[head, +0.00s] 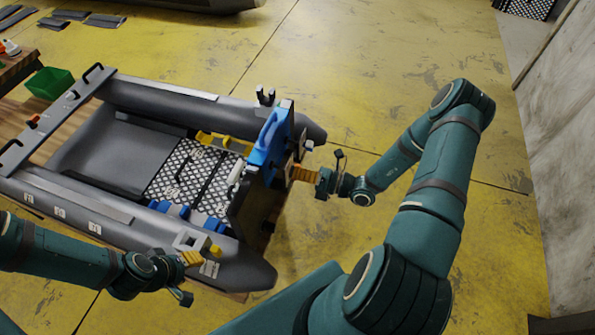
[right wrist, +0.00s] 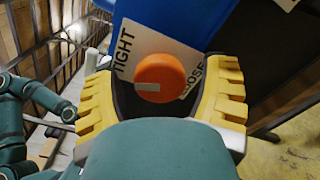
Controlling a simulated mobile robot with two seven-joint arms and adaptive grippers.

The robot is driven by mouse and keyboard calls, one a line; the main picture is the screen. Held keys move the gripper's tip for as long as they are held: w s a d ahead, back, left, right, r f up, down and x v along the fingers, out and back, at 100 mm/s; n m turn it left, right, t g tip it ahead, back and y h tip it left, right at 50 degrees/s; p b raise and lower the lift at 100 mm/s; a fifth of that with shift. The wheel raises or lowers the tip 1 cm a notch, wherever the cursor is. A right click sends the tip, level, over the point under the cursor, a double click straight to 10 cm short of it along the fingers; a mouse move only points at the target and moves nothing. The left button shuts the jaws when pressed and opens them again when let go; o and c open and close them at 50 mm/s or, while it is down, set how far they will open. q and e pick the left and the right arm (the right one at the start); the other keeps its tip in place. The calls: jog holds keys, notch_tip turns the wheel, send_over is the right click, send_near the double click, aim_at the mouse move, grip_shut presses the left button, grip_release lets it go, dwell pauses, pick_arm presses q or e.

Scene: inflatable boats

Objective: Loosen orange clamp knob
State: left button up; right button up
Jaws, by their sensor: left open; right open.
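The round orange clamp knob (right wrist: 160,72) is in the right wrist view, with a pale mark on its lower left edge. The white label (right wrist: 140,45) behind it reads TIGHT at the left and LOOSE at the right, partly covered. My right gripper (right wrist: 162,85) is open, its yellow fingers on either side of the knob; I cannot tell whether they touch it. In the head view my right gripper (head: 304,174) is at the outer face of the boat's dark transom board (head: 250,208). My left gripper (head: 194,257) is open, by the boat's near tube.
The grey inflatable boat (head: 150,97) has a checkered floor and a blue part (head: 269,138) on its transom. A green bin (head: 50,83) stands at the far left. A wall (head: 560,150) is at the right. The yellow floor between boat and wall is clear.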

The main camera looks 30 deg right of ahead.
jog(key=m, duration=0.2)
jog(key=shift+m, duration=0.3)
jog(key=m+p, duration=0.1)
jog(key=m, duration=0.1)
jog(key=shift+m, duration=0.3)
jog(key=m, duration=0.5)
jog(key=shift+p, duration=0.35)
jog(key=m, duration=0.5)
jog(key=shift+p, duration=0.3)
jog(key=m, duration=0.5)
jog(key=shift+m, duration=0.3)
grip_shut()
